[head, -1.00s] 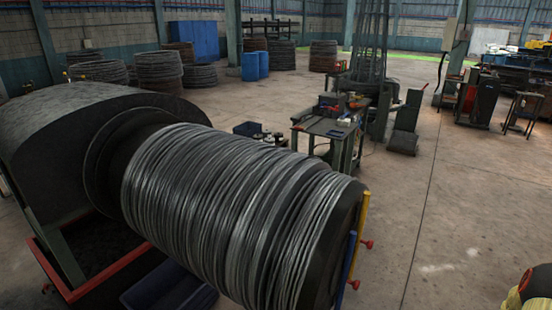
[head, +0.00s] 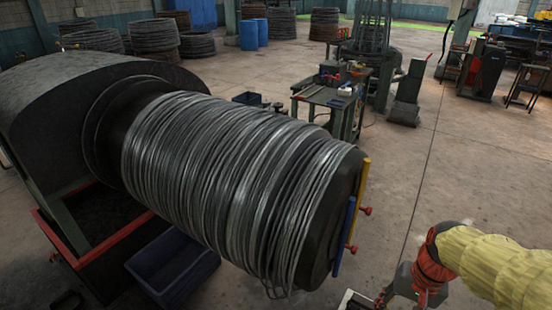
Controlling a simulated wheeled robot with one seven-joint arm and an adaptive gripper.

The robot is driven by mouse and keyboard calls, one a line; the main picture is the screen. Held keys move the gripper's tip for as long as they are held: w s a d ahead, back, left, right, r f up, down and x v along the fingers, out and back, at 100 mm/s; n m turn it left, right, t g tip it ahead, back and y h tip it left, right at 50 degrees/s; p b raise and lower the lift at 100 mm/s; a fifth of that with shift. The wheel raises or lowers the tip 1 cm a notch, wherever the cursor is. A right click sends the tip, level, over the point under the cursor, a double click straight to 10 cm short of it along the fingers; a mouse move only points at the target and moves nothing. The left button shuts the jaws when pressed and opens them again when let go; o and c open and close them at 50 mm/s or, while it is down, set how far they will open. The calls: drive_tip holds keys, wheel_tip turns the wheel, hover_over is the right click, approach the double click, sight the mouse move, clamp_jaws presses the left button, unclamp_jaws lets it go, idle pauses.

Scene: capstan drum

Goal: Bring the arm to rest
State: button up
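My gripper (head: 405,290) is at the bottom right, at the end of my arm with its yellow sleeve and orange-red wrist. It points down and to the left, partly cut off by the bottom edge. Its fingers are small and unclear, so I cannot tell whether they are open or shut. I see nothing clearly held. The capstan drum (head: 235,180), wound with grey wire, lies to the left of my gripper, with a visible gap between them in the picture.
A yellow bar (head: 359,205) and a blue bar (head: 345,236) with red knobs stand at the drum's end. A blue bin (head: 174,266) sits below the drum. A workbench (head: 331,98) stands behind. Open concrete floor (head: 470,165) lies to the right.

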drive_tip(key=s+a+r+n+t, duration=0.1)
drive_tip(key=a+r+n+t, duration=0.1)
drive_tip(key=a+r, duration=0.2)
drive_tip(key=s+a+r+n+t+h, duration=0.1)
drive_tip(key=s+a+r+n+t, duration=0.1)
drive_tip(key=a+r, duration=0.3)
drive_tip(key=shift+s+r+n+t, duration=0.2)
drive_tip(key=shift+r+n+t, duration=0.55)
drive_tip(key=shift+r, duration=1.15)
